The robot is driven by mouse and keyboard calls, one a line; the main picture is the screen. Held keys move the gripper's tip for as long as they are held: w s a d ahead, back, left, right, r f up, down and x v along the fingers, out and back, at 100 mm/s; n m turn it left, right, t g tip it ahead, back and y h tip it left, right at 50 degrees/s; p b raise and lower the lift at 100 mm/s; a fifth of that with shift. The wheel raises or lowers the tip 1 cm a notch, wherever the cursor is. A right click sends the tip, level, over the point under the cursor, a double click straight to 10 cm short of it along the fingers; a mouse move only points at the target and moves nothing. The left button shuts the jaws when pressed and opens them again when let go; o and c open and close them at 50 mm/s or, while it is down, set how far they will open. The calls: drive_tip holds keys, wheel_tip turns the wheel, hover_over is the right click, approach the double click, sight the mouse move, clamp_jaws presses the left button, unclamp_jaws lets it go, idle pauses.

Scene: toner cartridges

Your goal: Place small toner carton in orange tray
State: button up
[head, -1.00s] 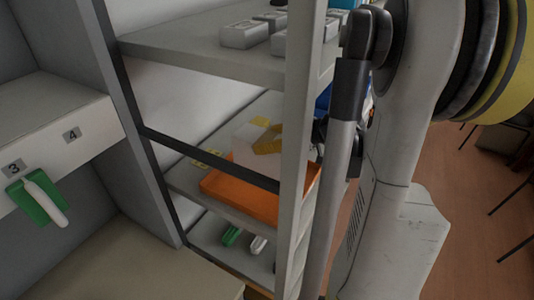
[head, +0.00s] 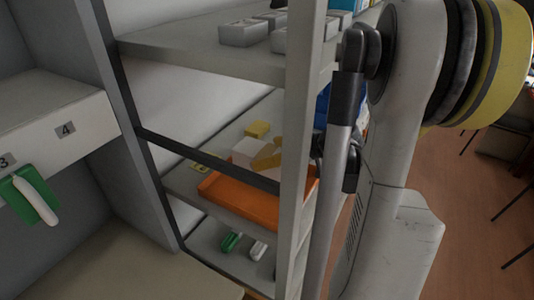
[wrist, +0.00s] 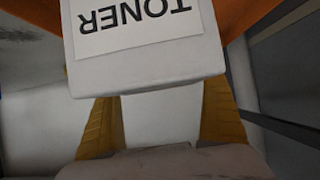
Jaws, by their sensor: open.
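The orange tray (head: 235,202) lies on the middle shelf in the head view; orange also shows behind the carton in the wrist view (wrist: 262,14). The small white toner carton (head: 243,148) is at the tray's back part, partly hidden by my gripper. I cannot tell whether it touches the tray floor. In the wrist view the carton (wrist: 150,68) shows its TONER label upside down. My gripper (head: 268,158) has yellow fingers, open, close by the carton. In the wrist view the fingers (wrist: 162,112) show at left and right, partly hidden behind the carton's near edge.
A light shelf post (head: 298,130) and a dark crossbar (head: 210,160) stand in front of the tray. Grey boxes (head: 243,33) stand on the upper shelf. Green and white items (head: 230,242) lie on the lower shelf.

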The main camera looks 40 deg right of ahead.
drive_tip(key=shift+s+r, duration=0.15)
drive_tip(key=shift+r, duration=0.1)
drive_tip(key=p+v, duration=0.4)
drive_tip(key=v, duration=0.7)
drive_tip(key=shift+s, duration=0.3)
